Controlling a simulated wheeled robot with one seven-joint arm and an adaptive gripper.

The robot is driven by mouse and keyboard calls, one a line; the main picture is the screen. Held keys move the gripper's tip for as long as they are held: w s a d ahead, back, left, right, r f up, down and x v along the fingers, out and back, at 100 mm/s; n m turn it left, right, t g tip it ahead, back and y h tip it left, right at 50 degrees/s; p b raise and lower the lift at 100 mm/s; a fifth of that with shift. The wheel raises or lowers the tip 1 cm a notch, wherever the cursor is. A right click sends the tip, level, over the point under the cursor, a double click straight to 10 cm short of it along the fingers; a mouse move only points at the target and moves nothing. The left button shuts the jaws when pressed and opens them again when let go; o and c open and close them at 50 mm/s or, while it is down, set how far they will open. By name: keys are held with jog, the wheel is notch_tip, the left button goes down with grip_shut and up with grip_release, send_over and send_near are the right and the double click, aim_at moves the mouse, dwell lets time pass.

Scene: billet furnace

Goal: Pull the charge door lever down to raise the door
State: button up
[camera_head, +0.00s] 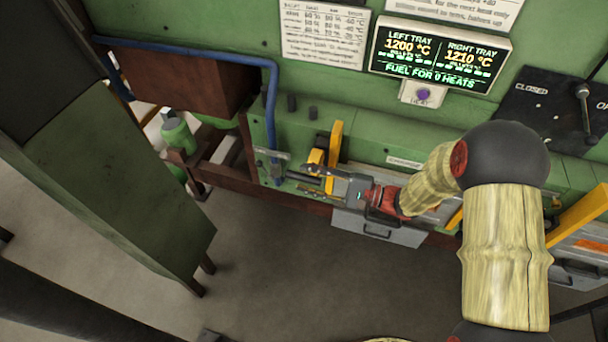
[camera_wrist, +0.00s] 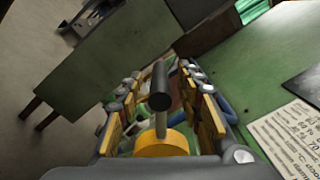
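My gripper (camera_head: 300,178) is at the low green ledge of the furnace, pointing left. In the wrist view my gripper (camera_wrist: 162,100) is open, with its yellow-padded fingers spread wide. Between them is a lever with a dark cylindrical grip (camera_wrist: 160,90), a thin metal rod and a round yellow hub (camera_wrist: 162,144). The fingers show gaps on both sides of the grip. In the head view a yellow hub (camera_head: 316,157) shows beside my gripper, with a yellow upright bar behind it. No label on this lever is readable, and I cannot tell which panel is the charge door.
A second lever (camera_head: 584,95) stands on a black plate marked CLOSED at the right. A display (camera_head: 440,54) reads 1200 and 1210 °C. A grey handled panel (camera_head: 380,229) is below my gripper. A blue pipe (camera_head: 272,100) and green cabinet (camera_head: 110,190) are left. Floor in front is clear.

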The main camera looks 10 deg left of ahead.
jog(key=shift+a, duration=0.75)
jog(key=c, duration=0.3)
grip_shut()
